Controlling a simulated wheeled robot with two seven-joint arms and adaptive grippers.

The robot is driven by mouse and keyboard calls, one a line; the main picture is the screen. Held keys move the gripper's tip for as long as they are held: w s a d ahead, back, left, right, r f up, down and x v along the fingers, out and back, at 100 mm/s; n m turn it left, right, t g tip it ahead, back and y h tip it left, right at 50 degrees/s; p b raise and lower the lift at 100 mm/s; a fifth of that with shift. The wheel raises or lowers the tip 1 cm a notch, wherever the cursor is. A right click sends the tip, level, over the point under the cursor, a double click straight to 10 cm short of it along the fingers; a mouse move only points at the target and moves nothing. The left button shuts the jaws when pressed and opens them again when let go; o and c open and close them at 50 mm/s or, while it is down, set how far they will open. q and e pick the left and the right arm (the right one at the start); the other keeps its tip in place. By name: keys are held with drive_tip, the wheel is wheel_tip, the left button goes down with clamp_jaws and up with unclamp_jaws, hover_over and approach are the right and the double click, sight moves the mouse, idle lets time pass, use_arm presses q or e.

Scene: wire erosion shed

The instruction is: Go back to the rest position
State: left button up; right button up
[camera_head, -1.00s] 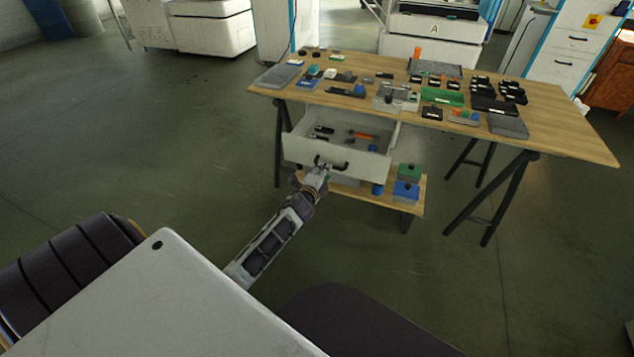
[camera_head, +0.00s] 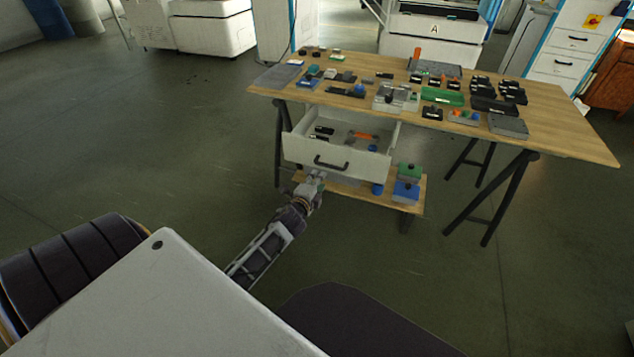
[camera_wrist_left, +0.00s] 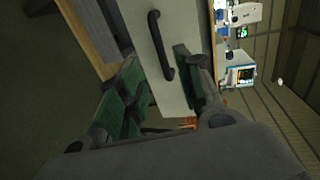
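My left gripper (camera_head: 315,178) is just in front of and below the open drawer (camera_head: 299,151). In the left wrist view its two fingers, with green inner pads, are spread apart with nothing held between them (camera_wrist_left: 160,72). The black drawer handle (camera_head: 331,164) is now clear of the gripper in the head view. In the left wrist view the handle (camera_wrist_left: 157,40) stands ahead on the pale drawer front (camera_wrist_left: 186,30), apart from the fingers. My right gripper is not in view.
The wooden table (camera_head: 570,118) carries many small parts and trays. The drawer holds several tools. A low shelf (camera_head: 345,188) below bears a green box (camera_head: 409,171) and a blue box (camera_head: 405,191). The floor to the left is clear.

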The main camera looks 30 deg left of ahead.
use_arm(q)
drive_tip(key=shift+s, duration=0.1)
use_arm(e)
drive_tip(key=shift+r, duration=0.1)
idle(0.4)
